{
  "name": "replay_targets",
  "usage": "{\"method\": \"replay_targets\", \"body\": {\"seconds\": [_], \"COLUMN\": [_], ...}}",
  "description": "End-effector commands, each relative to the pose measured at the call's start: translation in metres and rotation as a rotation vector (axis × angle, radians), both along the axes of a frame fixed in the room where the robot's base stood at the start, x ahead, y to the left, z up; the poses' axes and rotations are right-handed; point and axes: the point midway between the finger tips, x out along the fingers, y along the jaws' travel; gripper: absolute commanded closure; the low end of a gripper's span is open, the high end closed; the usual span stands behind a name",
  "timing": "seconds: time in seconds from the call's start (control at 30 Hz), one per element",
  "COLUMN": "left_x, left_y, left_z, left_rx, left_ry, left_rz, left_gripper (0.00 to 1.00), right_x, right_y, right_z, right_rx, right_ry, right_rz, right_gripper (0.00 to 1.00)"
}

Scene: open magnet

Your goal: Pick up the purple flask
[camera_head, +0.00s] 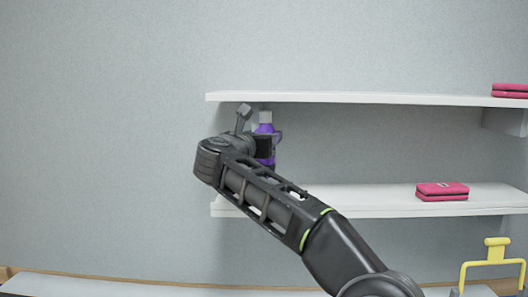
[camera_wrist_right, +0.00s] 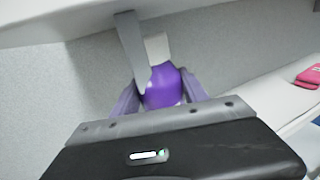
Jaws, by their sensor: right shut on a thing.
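The purple flask (camera_head: 265,128) with a pale grey cap is between the two white shelves in the head view, near their left end. My right arm reaches up to it, and my right gripper (camera_head: 268,146) is shut on it. In the right wrist view the purple flask (camera_wrist_right: 163,86) sits between the fingers of my right gripper (camera_wrist_right: 158,95), its cap pointing up. The flask's lower part is hidden by the gripper and wrist, so I cannot tell whether it touches the lower shelf. My left gripper is not in view.
The upper shelf (camera_head: 360,97) is close above the flask, and the lower shelf (camera_head: 370,205) is beneath. A pink case (camera_head: 442,191) lies on the lower shelf and another (camera_head: 510,90) on the upper. A yellow-handled object (camera_head: 495,255) stands at lower right.

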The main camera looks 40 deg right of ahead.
Motion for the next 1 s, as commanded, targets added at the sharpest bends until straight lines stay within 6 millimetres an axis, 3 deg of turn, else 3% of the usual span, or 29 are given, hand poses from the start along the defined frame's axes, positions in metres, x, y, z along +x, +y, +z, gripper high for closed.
{"method": "replay_targets", "body": {"seconds": [0.03,0.2,0.5,0.57,0.63,1.0], "left_x": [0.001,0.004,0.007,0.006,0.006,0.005], "left_y": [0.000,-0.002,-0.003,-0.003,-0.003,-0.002], "left_z": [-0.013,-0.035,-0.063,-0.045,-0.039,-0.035], "left_rx": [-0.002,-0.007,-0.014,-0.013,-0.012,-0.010], "left_ry": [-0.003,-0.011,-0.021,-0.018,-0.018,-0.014], "left_rz": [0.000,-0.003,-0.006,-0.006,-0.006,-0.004], "left_gripper": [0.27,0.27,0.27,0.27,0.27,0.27], "right_x": [-0.011,-0.049,-0.117,-0.124,-0.129,-0.138], "right_y": [0.008,0.037,0.089,0.093,0.097,0.104], "right_z": [-0.004,-0.006,-0.004,0.008,0.007,0.000], "right_rx": [-0.004,-0.003,-0.002,-0.005,-0.004,-0.001], "right_ry": [-0.006,-0.007,-0.004,-0.002,-0.001,-0.002], "right_rz": [0.001,0.002,0.002,0.000,-0.001,-0.002], "right_gripper": [1.00,1.00,1.00,1.00,1.00,1.00]}}
